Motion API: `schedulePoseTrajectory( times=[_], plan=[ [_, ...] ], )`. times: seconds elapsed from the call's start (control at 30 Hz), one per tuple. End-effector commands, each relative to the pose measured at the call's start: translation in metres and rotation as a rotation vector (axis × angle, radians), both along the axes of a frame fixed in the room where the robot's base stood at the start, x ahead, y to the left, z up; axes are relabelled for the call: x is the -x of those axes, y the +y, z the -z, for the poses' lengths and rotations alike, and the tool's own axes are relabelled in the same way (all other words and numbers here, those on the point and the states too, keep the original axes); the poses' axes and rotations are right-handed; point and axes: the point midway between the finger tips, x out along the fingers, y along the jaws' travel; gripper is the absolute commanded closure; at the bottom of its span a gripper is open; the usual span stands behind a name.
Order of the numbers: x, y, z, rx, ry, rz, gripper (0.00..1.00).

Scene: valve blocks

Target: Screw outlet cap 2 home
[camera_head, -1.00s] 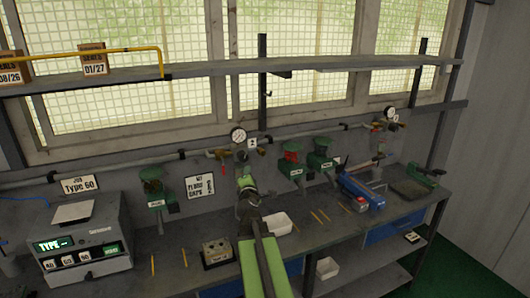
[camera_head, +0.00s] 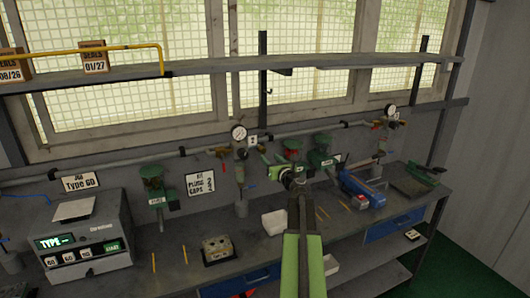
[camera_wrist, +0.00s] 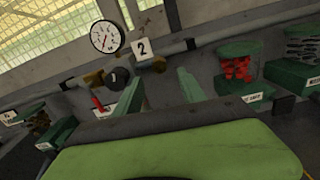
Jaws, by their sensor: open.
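Station 2 shows in the head view as a white number 2 tag (camera_head: 252,140) beside a round gauge (camera_head: 238,132) on the wall pipe. In the wrist view the tag (camera_wrist: 143,48) and gauge (camera_wrist: 105,36) are upper left of centre. A small dark round part (camera_wrist: 119,76), possibly the outlet cap, sits below them beside brass fittings. I cannot tell how far it is screwed on. My gripper (camera_wrist: 160,92) is open, with nothing seen between its two green fingers. In the head view my gripper (camera_head: 274,166) is right of station 2, apart from it.
A green bin of red parts (camera_wrist: 237,70) hangs right of my fingers in the wrist view. A red handle (camera_wrist: 97,104) sticks out below the dark part. On the bench are a white tray (camera_head: 276,222), a blue toolbox (camera_head: 362,190) and a tester (camera_head: 82,240).

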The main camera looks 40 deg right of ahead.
Motion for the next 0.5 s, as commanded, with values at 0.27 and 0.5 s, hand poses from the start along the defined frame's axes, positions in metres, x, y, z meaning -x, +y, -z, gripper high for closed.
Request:
schedulePoseTrajectory(
  times=[0.27, 0.5],
  plan=[
    [-0.059, -0.026, 0.000, -0.001, 0.000, 0.002, 0.52],
    [-0.075, -0.031, 0.000, -0.001, 0.000, 0.002, 0.52]
  ],
)
